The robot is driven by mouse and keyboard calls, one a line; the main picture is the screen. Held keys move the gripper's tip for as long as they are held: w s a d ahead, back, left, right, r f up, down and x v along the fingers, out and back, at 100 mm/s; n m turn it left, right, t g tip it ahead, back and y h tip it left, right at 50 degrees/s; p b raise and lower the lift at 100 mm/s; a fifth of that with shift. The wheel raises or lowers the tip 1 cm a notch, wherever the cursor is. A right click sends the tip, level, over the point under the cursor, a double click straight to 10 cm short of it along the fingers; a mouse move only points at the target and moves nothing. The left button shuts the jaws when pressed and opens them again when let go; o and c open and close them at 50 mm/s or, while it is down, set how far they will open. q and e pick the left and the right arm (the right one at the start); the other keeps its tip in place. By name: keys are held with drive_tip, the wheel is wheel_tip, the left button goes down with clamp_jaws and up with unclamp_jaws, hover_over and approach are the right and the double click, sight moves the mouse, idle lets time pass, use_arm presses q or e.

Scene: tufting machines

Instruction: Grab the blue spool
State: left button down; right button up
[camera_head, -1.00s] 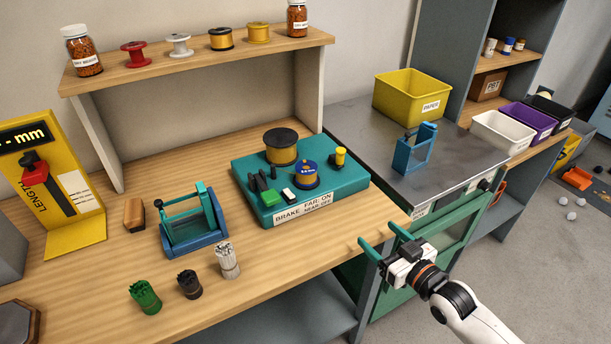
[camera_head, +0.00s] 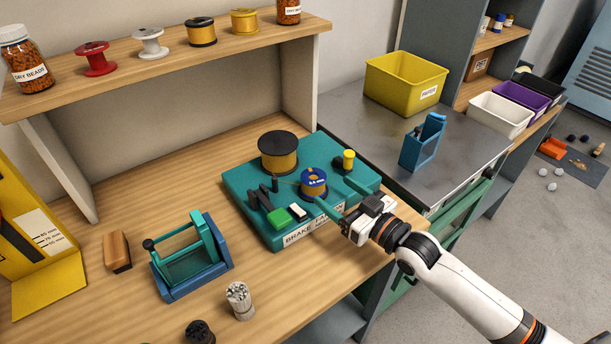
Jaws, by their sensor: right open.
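The blue spool (camera_head: 313,181), a blue-rimmed reel with yellow winding, stands upright on the teal brake board (camera_head: 237,191). My right gripper (camera_head: 333,189) is open, its two teal fingers reaching over the board from the right toward the spool. One fingertip is close to the spool's lower right side, the other further back to its right. I cannot tell whether either finger touches the spool. My left gripper is not in view.
A larger black-and-yellow spool (camera_head: 279,152) stands behind left of the blue spool. A small yellow peg (camera_head: 348,160) stands behind the fingers. Green and white blocks and black clips sit left. A blue-teal frame (camera_head: 190,258) stands on the wooden table.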

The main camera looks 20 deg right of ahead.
sight(310, 174)
drive_tip(key=x, duration=0.3)
drive_tip(key=shift+w+a+r+p, duration=0.15)
drive_tip(key=shift+w+p, duration=0.15)
drive_tip(key=shift+w+a, duration=0.15)
drive_tip(key=shift+w, duration=0.15)
drive_tip(key=p+x, duration=0.1)
drive_tip(key=x, duration=0.4)
drive_tip(key=shift+w+a+f, duration=0.15)
drive_tip(key=shift+w+f, duration=0.05)
drive_tip(key=shift+f, duration=0.05)
drive_tip(key=shift+s, duration=0.1)
drive_tip(key=shift+c, duration=0.6)
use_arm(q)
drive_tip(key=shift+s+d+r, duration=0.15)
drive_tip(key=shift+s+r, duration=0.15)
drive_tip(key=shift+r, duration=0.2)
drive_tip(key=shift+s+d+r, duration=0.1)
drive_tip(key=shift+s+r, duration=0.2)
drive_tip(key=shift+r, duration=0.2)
use_arm(e)
drive_tip(key=c, duration=0.9)
